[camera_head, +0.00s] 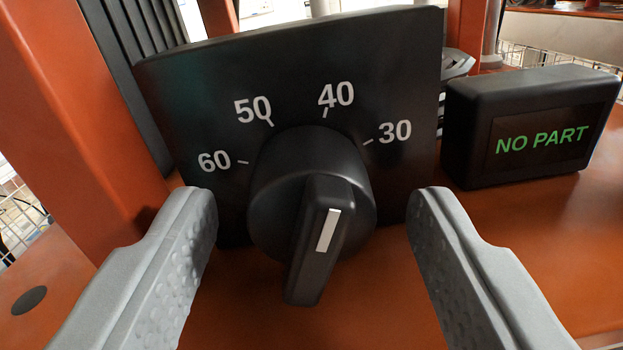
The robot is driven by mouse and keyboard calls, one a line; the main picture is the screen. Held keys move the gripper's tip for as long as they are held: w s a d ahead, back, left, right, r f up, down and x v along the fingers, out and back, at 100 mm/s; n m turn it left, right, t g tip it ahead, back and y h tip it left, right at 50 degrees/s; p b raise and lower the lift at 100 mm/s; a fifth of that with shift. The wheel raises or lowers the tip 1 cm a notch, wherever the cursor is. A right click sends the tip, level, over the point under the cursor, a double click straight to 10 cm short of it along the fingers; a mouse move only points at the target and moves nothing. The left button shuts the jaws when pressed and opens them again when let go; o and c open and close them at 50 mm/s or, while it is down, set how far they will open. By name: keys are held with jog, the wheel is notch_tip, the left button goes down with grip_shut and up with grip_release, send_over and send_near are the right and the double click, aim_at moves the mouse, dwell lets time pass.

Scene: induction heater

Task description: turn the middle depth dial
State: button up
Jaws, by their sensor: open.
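A black depth dial (312,195) is in the middle of the picture, on a black plate (200,90) marked 60, 50, 40 and 30. Its raised grip bar (317,250) has a white line at its upper part and leans slightly, upper end to the right. The white line lies roughly in line with the 40 mark. My gripper (315,215) is open, with one grey finger left of the dial and one right of it. Both fingers look apart from the dial, with clear gaps on each side. I cannot tell from this view whether other dials stand nearby.
A black box display (540,135) reading "NO PART" in green stands on the right. An orange post (85,110) rises close on the left. The orange surface (570,230) below is clear at the right. A dark ribbed part (135,60) stands behind the plate.

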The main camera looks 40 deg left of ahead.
jog(key=shift+w+a, duration=0.15)
jog(key=c, duration=1)
jog(key=shift+n, duration=0.3)
jog(key=n, duration=0.3)
jog(key=shift+n, duration=2)
